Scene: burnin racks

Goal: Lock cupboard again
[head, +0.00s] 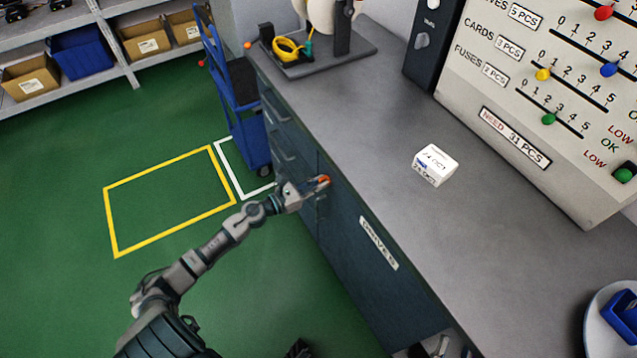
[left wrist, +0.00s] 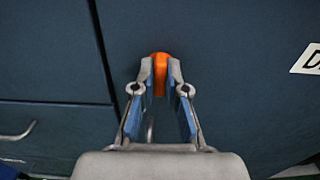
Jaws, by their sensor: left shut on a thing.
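The dark blue cupboard door (head: 352,250) under the grey worktop carries a white label (head: 378,243) reading "DRIVES". The door looks closed. A small orange piece (head: 324,180), perhaps a key head, sits at the door's upper left. My left gripper (head: 318,186) is shut on it. In the left wrist view the orange piece (left wrist: 160,72) stands between the two fingertips, against the door face. The lock behind it is hidden, so I cannot tell how it is turned. My right gripper (head: 438,346) shows partly at the bottom edge, low by the cupboard; its fingers are unclear.
Drawers with bar handles (head: 284,150) lie left of the door. A blue trolley (head: 240,110) stands beyond them. A white box (head: 436,165) and a large counter panel (head: 545,100) are on the worktop. The green floor at left is clear.

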